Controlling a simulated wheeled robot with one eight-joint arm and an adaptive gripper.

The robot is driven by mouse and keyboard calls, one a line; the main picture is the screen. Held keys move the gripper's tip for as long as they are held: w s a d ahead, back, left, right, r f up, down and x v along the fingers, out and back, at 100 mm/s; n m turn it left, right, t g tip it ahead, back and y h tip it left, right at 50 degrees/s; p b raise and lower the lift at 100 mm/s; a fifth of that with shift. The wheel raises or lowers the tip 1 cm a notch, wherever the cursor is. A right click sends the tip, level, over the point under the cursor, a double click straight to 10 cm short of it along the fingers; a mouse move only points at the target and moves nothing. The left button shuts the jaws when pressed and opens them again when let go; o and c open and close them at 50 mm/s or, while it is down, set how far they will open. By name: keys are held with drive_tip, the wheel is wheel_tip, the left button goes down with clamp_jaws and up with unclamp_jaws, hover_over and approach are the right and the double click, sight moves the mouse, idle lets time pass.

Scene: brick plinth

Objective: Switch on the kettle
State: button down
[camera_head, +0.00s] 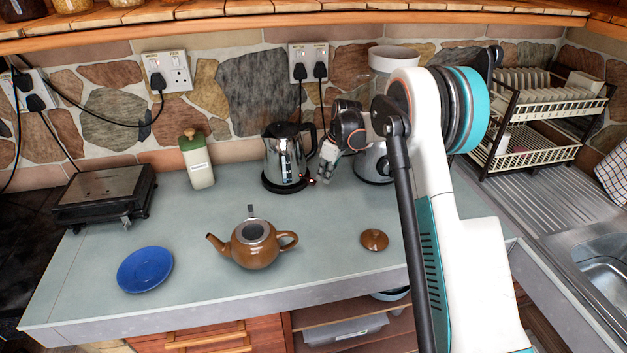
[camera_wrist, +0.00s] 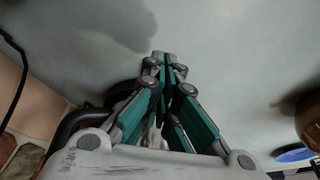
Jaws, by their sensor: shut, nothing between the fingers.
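The silver kettle (camera_head: 286,155) with a black handle stands upright on its base on the counter (camera_head: 205,235), near the stone wall. My gripper (camera_head: 324,178) is shut and empty, at the lower right of the kettle, close to its base and handle. In the wrist view, the shut fingers (camera_wrist: 164,60) point down at the counter. A black curved part, likely the kettle handle (camera_wrist: 75,125), shows just left of them. The kettle's switch is not clearly visible, and I cannot tell whether the fingers touch it.
A blender-like appliance (camera_head: 372,163) stands right behind my gripper. A brown teapot (camera_head: 255,245), its lid (camera_head: 374,240) and a blue plate (camera_head: 145,270) lie in front. A green-topped container (camera_head: 197,160) stands left. A dish rack (camera_head: 530,120) is at the right.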

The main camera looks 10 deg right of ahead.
drive_tip(key=v, duration=1)
drive_tip(key=shift+r, duration=0.3)
drive_tip(key=shift+s+d, duration=0.1)
drive_tip(key=s+a+r+m+t+b, duration=0.1)
drive_tip(key=s+r+m, duration=0.1)
drive_tip(key=s+r, duration=0.35)
drive_tip(key=s+a+r+m+t+h, duration=0.1)
drive_tip(key=s+r, duration=0.2)
drive_tip(key=s, duration=0.6)
drive_tip(key=s+a+r+m+t+b, duration=0.1)
drive_tip(key=s+r+m, duration=0.1)
drive_tip(key=s+r, duration=0.35)
drive_tip(key=s+f+m+t+b, duration=0.1)
drive_tip(key=s+f, duration=0.3)
drive_tip(key=s, duration=0.7)
drive_tip(key=s+a+f+m+t+h, duration=0.1)
drive_tip(key=s+f+m, duration=0.2)
drive_tip(key=s, duration=0.9)
drive_tip(key=shift+s+f+m+b, duration=0.25)
drive_tip(key=shift+f+m+b, duration=0.1)
drive_tip(key=shift+f, duration=0.45)
